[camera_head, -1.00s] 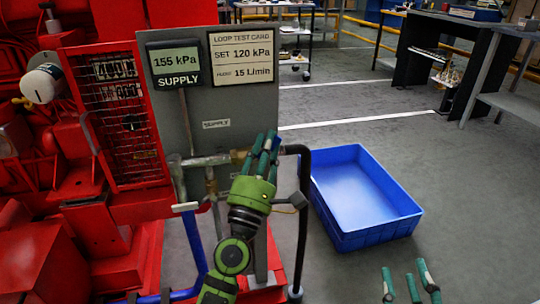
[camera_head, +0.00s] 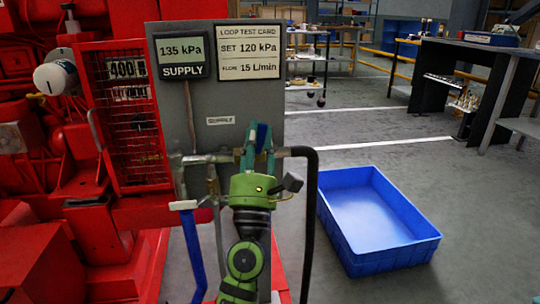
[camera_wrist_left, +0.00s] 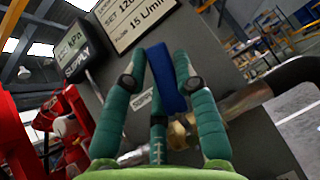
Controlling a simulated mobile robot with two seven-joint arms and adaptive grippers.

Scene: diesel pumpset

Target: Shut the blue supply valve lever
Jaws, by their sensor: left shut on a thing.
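The blue supply valve lever (camera_head: 262,136) stands up from the horizontal pipe, under the SUPPLY label (camera_head: 220,120) on the grey panel. My left gripper (camera_head: 257,142) is shut on the lever, with teal fingers around it. In the left wrist view the blue lever (camera_wrist_left: 169,76) stands between my left fingers (camera_wrist_left: 160,78), slightly tilted. The brass valve body (camera_wrist_left: 181,132) is behind the fingers and partly hidden. The supply display (camera_head: 182,57) reads 135 kPa. My right gripper is out of view.
The test card (camera_head: 247,50) beside the display reads SET 120 kPa and 15 L/min. A black hose (camera_head: 312,210) bends down right of the valve. A blue bin (camera_head: 375,215) lies on the floor. A red engine (camera_head: 70,190) fills the left side.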

